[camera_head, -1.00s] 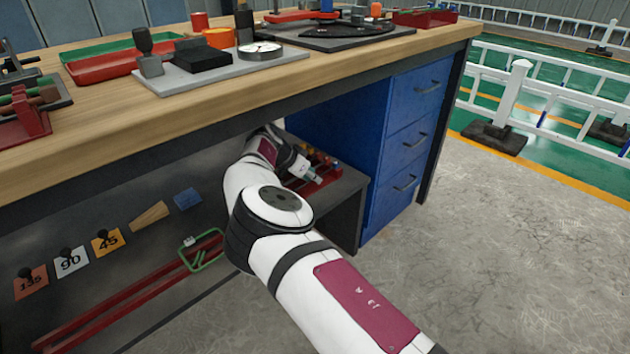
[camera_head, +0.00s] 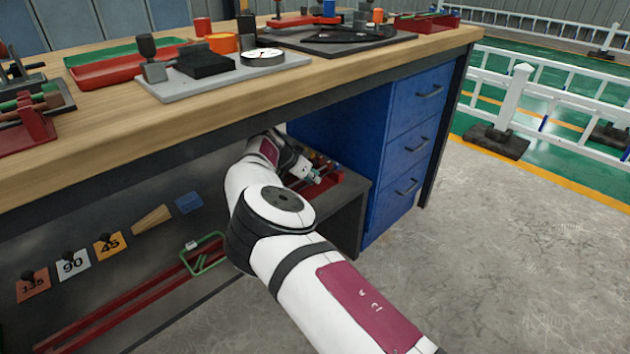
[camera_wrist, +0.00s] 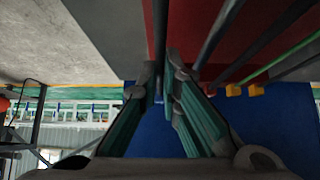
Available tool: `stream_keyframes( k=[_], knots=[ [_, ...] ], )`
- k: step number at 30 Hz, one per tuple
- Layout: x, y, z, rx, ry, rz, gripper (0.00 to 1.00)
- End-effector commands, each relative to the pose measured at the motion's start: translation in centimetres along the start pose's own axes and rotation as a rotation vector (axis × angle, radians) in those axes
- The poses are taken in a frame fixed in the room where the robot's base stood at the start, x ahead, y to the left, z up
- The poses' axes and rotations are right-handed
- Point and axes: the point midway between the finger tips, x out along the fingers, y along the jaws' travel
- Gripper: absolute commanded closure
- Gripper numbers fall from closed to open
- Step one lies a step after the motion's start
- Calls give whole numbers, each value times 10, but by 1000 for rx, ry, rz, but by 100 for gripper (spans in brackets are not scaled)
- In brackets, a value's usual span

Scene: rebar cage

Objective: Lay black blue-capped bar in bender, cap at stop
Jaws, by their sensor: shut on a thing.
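My gripper (camera_head: 313,177) is under the workbench, at the red rack (camera_head: 325,187) on the low shelf. In the wrist view its teal fingers (camera_wrist: 159,77) are shut on a dark bar (camera_wrist: 160,35). The bar runs away between the fingertips over the red rack surface. Its end near the fingers is dim against the blue cabinet, so I cannot clearly tell its cap. On the benchtop, a dark plate device (camera_head: 335,36) with red and blue parts stands at the back right. I cannot tell for certain whether it is the bender.
Other dark bars and a green bar (camera_wrist: 290,57) lie to the right of the held bar, with yellow caps (camera_wrist: 234,90) nearby. The bench edge (camera_head: 230,103) overhangs my arm. A blue drawer cabinet (camera_head: 385,135) stands close on the right. Open floor lies beyond it.

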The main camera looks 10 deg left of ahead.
Motion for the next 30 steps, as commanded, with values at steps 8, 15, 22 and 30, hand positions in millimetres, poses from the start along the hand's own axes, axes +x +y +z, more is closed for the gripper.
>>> stream_keyframes(
  k=[8, 15, 22, 30],
  knots=[
    [-41, -1, -35, 1, 0, -2, 100],
    [-50, 0, -42, 0, 1, 0, 100],
    [-48, 2, -43, 0, 0, 0, 100],
    [-26, 26, -61, -4, -3, -8, 100]
  ],
)
